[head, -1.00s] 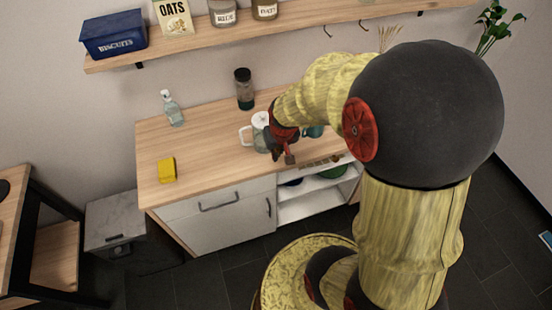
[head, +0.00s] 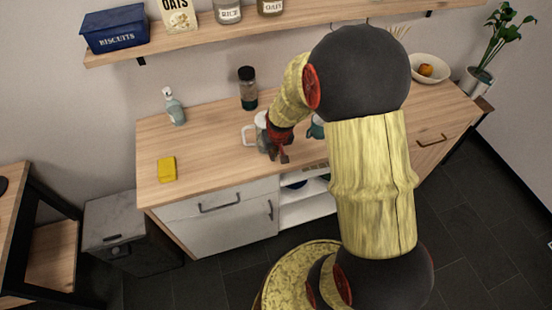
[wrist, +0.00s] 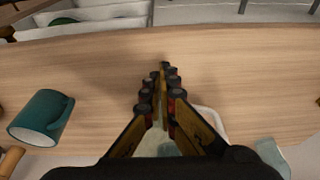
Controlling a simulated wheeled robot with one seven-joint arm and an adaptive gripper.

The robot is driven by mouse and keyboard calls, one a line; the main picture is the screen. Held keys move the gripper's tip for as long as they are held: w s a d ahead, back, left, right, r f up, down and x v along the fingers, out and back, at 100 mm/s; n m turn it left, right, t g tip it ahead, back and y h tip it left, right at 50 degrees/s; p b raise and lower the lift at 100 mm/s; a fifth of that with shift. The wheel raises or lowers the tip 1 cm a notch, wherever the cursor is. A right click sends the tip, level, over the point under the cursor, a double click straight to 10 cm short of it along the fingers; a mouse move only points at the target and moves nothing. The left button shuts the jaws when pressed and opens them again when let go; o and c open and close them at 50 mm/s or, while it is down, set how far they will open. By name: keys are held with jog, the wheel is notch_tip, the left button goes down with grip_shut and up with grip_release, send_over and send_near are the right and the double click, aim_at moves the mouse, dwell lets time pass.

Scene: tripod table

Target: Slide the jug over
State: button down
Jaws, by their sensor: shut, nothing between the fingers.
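The jug (head: 261,127) is clear glass with a pale top and a handle on its left side. It stands upright on the wooden counter. My gripper (head: 281,156) is shut and empty, pointing down just right of and in front of the jug, and hides part of it. I cannot tell whether they touch. In the wrist view my gripper's fingertips (wrist: 165,68) are together over bare wood.
A dark-topped jar (head: 248,88) stands behind the jug. A soap bottle (head: 174,106) and yellow sponge (head: 167,169) are to the left. The counter (head: 217,150) between sponge and jug is clear.

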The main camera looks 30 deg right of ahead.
jog(key=shift+w, duration=0.15)
jog(key=w+d, duration=0.1)
jog(key=w, duration=0.3)
jog(key=w+d, duration=0.1)
jog(key=w, duration=0.2)
jog(key=w+d, duration=0.1)
jog(key=w, duration=0.3)
jog(key=shift+w+d+p, duration=0.3)
jog(key=shift+d, duration=0.05)
jog(key=shift+s, duration=0.1)
